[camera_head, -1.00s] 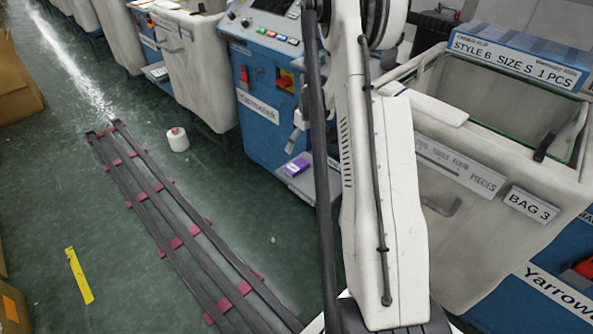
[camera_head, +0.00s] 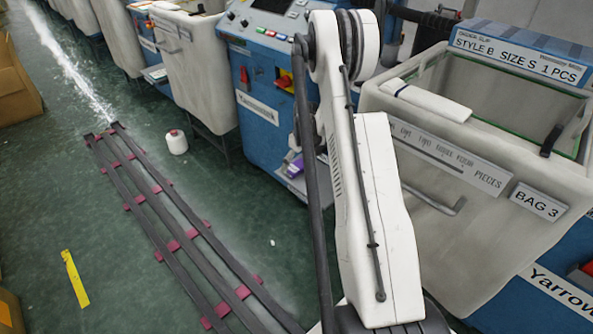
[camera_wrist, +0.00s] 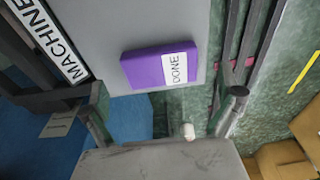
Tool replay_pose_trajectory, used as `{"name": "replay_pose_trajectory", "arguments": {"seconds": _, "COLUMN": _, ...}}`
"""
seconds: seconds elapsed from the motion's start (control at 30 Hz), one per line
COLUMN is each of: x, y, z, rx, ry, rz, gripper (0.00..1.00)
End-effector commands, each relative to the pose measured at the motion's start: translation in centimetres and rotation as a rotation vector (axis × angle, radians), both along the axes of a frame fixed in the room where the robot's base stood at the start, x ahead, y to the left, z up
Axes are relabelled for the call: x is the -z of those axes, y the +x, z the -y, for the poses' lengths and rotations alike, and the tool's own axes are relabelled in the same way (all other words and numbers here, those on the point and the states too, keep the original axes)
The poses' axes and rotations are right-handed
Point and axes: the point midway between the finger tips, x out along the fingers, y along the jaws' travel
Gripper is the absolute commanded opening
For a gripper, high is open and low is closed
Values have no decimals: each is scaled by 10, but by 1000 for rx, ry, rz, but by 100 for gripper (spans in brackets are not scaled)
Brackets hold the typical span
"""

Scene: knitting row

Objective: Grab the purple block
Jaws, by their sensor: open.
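The purple block (camera_wrist: 160,65) has a white label reading "DONE". It lies on a light grey shelf (camera_wrist: 108,30) in the wrist view. In the head view, the purple block (camera_head: 296,167) shows small at the front of the blue machine, partly covered by my arm. My gripper (camera_wrist: 165,103) is open, its two dark fingers spread to left and right in the wrist view. The block appears above the gap between the fingertips, apart from both, with nothing held.
The blue machine (camera_head: 262,122) stands behind the shelf. A large pale bin (camera_head: 475,160) marked "BAG 3" stands to the right.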

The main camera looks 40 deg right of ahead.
Motion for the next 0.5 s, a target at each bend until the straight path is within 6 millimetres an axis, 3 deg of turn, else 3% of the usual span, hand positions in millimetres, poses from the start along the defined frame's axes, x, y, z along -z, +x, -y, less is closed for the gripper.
{"name": "replay_pose_trajectory", "arguments": {"seconds": 0.13, "x": 22, "y": 4, "z": -1, "rx": -1, "ry": 0, "rz": 0, "gripper": 100}}
{"name": "replay_pose_trajectory", "arguments": {"seconds": 0.4, "x": 25, "y": 5, "z": -1, "rx": -1, "ry": 0, "rz": 0, "gripper": 100}}
{"name": "replay_pose_trajectory", "arguments": {"seconds": 0.5, "x": 25, "y": 5, "z": -1, "rx": -1, "ry": 0, "rz": 0, "gripper": 88}}
